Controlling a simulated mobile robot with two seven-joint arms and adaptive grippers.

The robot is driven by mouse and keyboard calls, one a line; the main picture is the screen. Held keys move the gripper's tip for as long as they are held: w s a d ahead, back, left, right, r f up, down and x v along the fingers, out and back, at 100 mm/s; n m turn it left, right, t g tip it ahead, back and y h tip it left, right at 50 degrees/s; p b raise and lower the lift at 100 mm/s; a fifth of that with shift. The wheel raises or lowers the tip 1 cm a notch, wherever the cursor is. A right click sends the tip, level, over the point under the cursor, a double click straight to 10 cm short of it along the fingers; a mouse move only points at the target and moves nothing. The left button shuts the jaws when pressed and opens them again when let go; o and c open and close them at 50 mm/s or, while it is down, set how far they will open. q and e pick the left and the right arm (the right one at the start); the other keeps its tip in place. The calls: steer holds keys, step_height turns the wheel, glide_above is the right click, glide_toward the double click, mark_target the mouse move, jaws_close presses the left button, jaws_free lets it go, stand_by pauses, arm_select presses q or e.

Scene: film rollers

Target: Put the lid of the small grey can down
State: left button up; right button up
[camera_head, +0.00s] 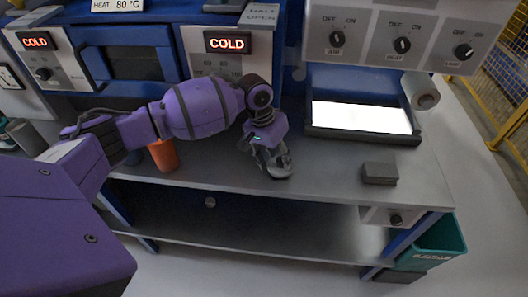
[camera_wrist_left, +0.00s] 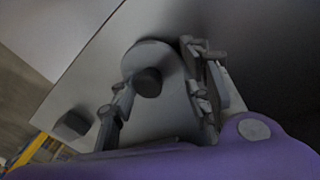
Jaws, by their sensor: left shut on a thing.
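My left gripper (camera_head: 270,160) is low over the middle of the grey counter, near its front edge. In the left wrist view its fingers (camera_wrist_left: 155,76) are shut on the dark knob (camera_wrist_left: 148,83) of a round grey lid (camera_wrist_left: 146,55). The lid also shows as a light grey disc under the fingers in the head view (camera_head: 281,174). It is at or just above the counter top; I cannot tell whether it touches. A grey cylinder (camera_head: 27,136) stands at the far left; I cannot tell whether it is the small grey can. My right gripper is not in view.
An orange cup (camera_head: 163,154) stands left of the gripper. A grey block (camera_head: 380,173) lies on the counter to the right, also in the wrist view (camera_wrist_left: 72,123). A lit panel (camera_head: 360,117) is behind it. Counter (camera_head: 325,170) between lid and block is clear.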

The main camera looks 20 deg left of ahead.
mark_target(271, 163)
arm_select(q)
steer(key=shift+f, duration=0.35)
steer(key=o, duration=1.2)
steer(key=shift+f, duration=0.1)
steer(key=shift+c, duration=0.2)
steer(key=shift+r, duration=0.35)
steer(key=v, duration=0.7)
steer(key=shift+d, duration=0.1)
steer(key=shift+r, duration=0.55)
